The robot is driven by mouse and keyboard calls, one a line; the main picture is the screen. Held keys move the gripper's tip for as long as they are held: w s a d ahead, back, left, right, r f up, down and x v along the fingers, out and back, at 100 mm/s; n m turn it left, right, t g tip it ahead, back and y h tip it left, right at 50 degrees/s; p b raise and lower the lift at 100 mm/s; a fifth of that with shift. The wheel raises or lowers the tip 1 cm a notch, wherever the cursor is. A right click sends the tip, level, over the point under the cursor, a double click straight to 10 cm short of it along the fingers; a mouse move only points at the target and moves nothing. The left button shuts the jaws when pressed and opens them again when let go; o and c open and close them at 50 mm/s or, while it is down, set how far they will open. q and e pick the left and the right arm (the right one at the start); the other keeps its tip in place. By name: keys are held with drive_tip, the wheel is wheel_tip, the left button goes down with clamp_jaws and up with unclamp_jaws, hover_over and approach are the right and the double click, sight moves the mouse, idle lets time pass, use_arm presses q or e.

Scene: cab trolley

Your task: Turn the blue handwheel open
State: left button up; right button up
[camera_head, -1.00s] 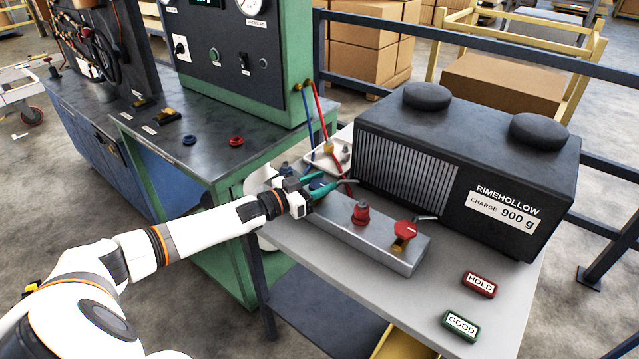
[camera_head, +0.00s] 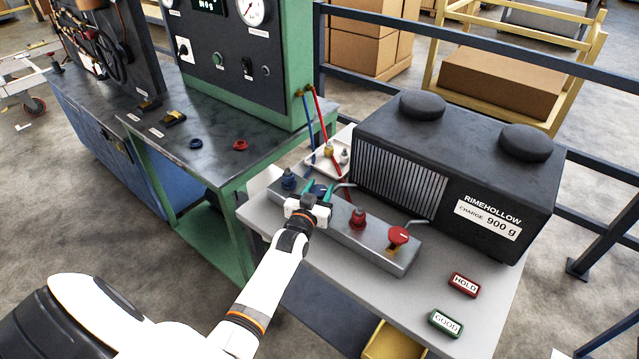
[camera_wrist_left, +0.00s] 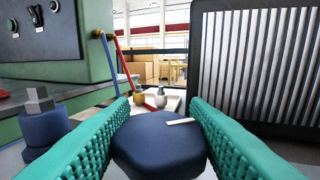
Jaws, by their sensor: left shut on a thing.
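The blue handwheel (camera_wrist_left: 160,143) is a dark blue round knob with a pale pointer mark on top. In the left wrist view it sits between the two teal fingers of my left gripper (camera_wrist_left: 160,125), which touch its sides. In the head view my left gripper (camera_head: 318,194) is at the left part of the grey metal block (camera_head: 345,238), and the handwheel (camera_head: 320,189) is partly hidden by it. A blue capped port (camera_head: 288,180) stands to its left, and it also shows in the left wrist view (camera_wrist_left: 45,128). My right gripper is out of view.
On the same block are a red port (camera_head: 358,218) and a red handwheel (camera_head: 398,237). The black RIMEHOLLOW unit (camera_head: 455,170) stands behind. Blue and red hoses hang near a white tray (camera_head: 318,160). HOLD (camera_head: 464,284) and GOOD (camera_head: 445,322) tags lie on the bench's front right.

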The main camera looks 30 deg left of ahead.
use_arm(q)
drive_tip(key=shift+n+g+y, duration=0.3)
drive_tip(key=shift+n+y, duration=0.5)
drive_tip(key=shift+y, duration=0.7)
drive_tip(key=shift+r, duration=0.1)
drive_tip(key=o, duration=1)
drive_tip(key=shift+c, duration=0.2)
